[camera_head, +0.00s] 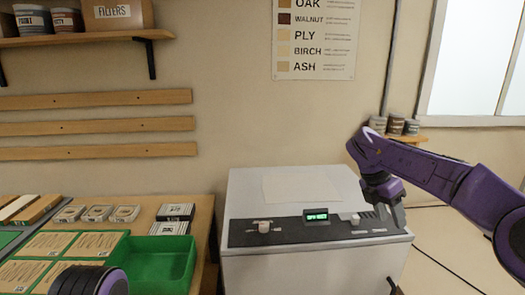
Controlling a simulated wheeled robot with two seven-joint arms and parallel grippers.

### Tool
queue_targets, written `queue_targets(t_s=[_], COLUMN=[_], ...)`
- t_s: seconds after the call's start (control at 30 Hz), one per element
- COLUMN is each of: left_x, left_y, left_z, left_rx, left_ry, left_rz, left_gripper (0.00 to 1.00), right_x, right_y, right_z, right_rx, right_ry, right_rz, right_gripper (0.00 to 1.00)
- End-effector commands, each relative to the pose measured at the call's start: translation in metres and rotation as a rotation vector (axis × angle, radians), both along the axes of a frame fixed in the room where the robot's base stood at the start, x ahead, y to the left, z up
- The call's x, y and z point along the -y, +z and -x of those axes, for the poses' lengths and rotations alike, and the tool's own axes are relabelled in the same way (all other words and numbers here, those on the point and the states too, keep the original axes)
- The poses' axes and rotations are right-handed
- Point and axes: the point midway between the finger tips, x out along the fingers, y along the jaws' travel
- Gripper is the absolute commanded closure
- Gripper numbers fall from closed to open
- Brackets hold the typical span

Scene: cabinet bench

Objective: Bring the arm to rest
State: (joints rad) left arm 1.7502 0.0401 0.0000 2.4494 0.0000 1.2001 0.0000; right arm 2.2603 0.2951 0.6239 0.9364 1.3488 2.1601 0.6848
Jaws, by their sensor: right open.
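My right arm comes in from the right edge, purple with dark joints. Its gripper (386,212) hangs over the right front part of a white cabinet-like machine (315,262). The gripper is open, with nothing seen between its fingers; I cannot tell whether it touches the machine. A dark control panel (285,232) with a green-lit display (317,217) and knobs runs along the machine's front top edge. Part of my left arm shows at the bottom left edge, and its gripper is out of view.
A wooden bench at left holds an empty-looking green tray (165,259), several wood-patterned cards (45,245), small packs and dark boxes (175,212). A shelf (85,37) with cans and a filters box hangs above. Small cans (396,126) stand on a shelf behind my right arm.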

Motion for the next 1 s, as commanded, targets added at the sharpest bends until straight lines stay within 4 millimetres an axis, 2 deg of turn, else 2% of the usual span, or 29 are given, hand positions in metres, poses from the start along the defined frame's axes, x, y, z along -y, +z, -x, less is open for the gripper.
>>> queue_targets(t_s=[0.03,0.17,0.27,0.37,0.4,0.47,0.5,0.53,0.6,0.73,0.77,0.9,1.0], left_x=[0.000,0.000,0.000,0.000,0.000,0.000,0.000,0.000,0.000,0.000,0.000,0.000,0.000], left_y=[0.000,0.000,0.000,0.000,0.000,0.000,0.000,0.000,0.000,0.000,0.000,0.000,0.000], left_z=[0.000,0.000,0.000,0.000,0.000,0.000,0.000,0.000,0.000,0.000,0.000,0.000,0.000], left_rx=[0.000,-0.001,-0.001,-0.001,-0.001,-0.001,-0.001,-0.001,-0.001,-0.001,-0.001,-0.001,-0.001], left_ry=[0.000,0.000,-0.001,0.000,0.000,0.000,0.000,0.000,0.000,-0.001,0.000,0.000,0.000], left_rz=[0.000,0.001,0.000,0.001,0.001,0.001,0.001,0.001,0.001,0.000,0.001,0.001,0.001], left_gripper=[1.00,1.00,1.00,1.00,1.00,1.00,1.00,1.00,1.00,1.00,1.00,1.00,1.00], right_x=[0.004,0.019,0.030,0.031,0.029,0.022,0.017,0.013,0.005,-0.006,-0.008,-0.014,-0.016], right_y=[-0.020,-0.076,-0.133,-0.208,-0.240,-0.286,-0.313,-0.331,-0.366,-0.404,-0.409,-0.421,-0.421], right_z=[0.001,0.006,0.014,0.036,0.051,0.080,0.103,0.122,0.169,0.251,0.268,0.343,0.392], right_rx=[-0.050,-0.215,-0.418,-0.710,-0.839,-1.015,-1.117,-1.186,-1.313,-1.448,1.427,1.217,1.080], right_ry=[0.069,0.328,0.639,1.094,1.301,1.608,1.801,1.938,2.231,2.664,-2.680,-2.509,-2.405], right_rz=[0.074,0.305,0.509,0.706,0.762,0.811,0.822,0.820,0.789,0.680,-0.633,-0.402,-0.267], right_gripper=[0.53,0.53,0.53,0.53,0.53,0.53,0.53,0.53,0.53,0.53,0.53,0.53,0.53])
